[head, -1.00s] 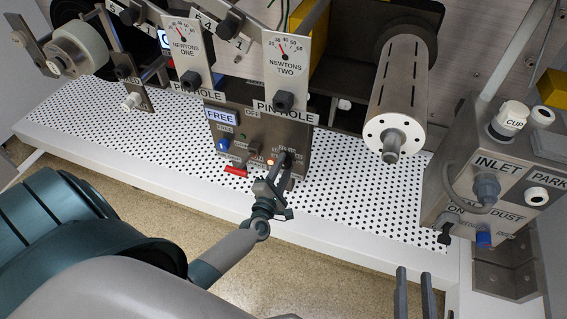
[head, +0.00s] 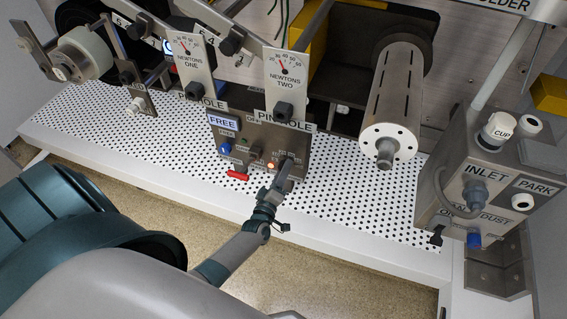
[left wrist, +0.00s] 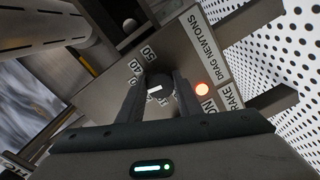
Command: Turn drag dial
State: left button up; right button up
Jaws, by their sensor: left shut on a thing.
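The drag dial (left wrist: 158,88) is a dark round knob with a white mark, on the grey control panel (head: 232,158). The left wrist view shows numbers around it and the label "BRAKE DRAG NEWTONS" beside it. My left gripper (left wrist: 158,92) is shut on the dial, with one finger on each side. In the head view my left gripper (head: 286,172) reaches up to the panel's lower right and hides the dial. Two gauges, Newtons One (head: 189,62) and Newtons Two (head: 285,68), hang above the panel. My right gripper is not in view.
An orange lamp (left wrist: 202,89) glows beside the dial. A red piece (head: 238,175) lies at the panel's foot. A metal roller (head: 392,105) juts out to the right, and an inlet box (head: 480,185) stands farther right. The dotted white deck (head: 340,205) is mostly clear.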

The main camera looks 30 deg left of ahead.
pick_arm(q)
jog(key=shift+f+m+p, duration=0.15)
jog(key=shift+m+p, duration=1.25)
jog(key=shift+m, duration=3.5)
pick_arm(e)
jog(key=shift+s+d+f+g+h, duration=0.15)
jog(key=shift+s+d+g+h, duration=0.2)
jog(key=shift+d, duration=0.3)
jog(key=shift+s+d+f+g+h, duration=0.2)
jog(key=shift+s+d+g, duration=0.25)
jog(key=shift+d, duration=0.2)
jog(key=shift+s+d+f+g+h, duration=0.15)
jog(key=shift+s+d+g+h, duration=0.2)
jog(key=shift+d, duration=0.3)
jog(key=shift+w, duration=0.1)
pick_arm(q)
jog(key=o, duration=1)
jog(key=shift+o, duration=0.2)
jog(key=shift+a, duration=0.1)
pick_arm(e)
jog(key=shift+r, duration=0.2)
pick_arm(q)
jog(key=shift+s, duration=0.1)
